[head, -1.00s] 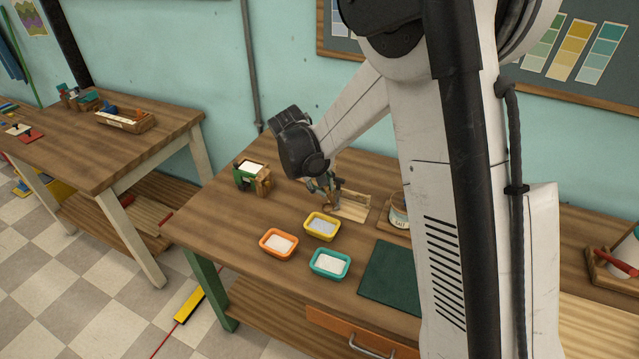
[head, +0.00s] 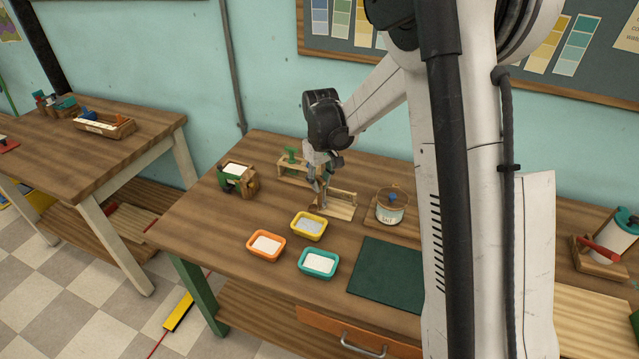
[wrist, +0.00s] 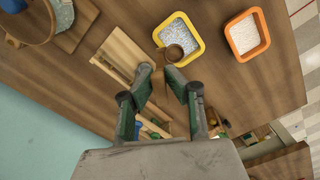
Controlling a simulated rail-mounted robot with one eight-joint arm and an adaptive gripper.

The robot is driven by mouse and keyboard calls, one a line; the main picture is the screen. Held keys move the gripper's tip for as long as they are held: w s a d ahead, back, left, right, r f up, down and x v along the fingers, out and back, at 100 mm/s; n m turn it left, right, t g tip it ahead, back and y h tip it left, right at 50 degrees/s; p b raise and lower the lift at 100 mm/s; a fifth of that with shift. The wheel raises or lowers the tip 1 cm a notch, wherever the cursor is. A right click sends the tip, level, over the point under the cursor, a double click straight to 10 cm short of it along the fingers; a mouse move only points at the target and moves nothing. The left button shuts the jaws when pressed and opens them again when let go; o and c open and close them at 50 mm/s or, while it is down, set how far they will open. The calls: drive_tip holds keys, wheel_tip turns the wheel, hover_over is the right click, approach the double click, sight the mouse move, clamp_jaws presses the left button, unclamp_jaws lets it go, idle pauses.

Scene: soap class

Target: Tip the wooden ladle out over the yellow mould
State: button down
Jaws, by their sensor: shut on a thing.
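My gripper (wrist: 168,77) is shut on the wooden ladle (wrist: 174,53), gripping it by its handle, which is mostly hidden by the fingers. In the wrist view the ladle's round brown bowl overlaps the near edge of the yellow mould (wrist: 188,63). The bowl's inside looks dark, and I cannot tell whether it holds anything. In the head view my gripper (head: 322,188) points down behind the yellow mould (head: 309,237). The small ladle bowl (head: 314,208) shows just behind its back rim. The mould holds pale grey material.
An orange mould (head: 266,257) and a teal mould (head: 318,274), both with white contents, stand close by. A wooden rack (head: 341,207) is right beside the gripper. A salt tub (head: 390,212) and a dark green mat (head: 386,281) lie to the right.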

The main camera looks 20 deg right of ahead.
drive_tip(key=shift+r, duration=0.1)
drive_tip(key=shift+r+p, duration=0.75)
drive_tip(key=shift+r, duration=1.2)
drive_tip(key=shift+a+f, duration=0.1)
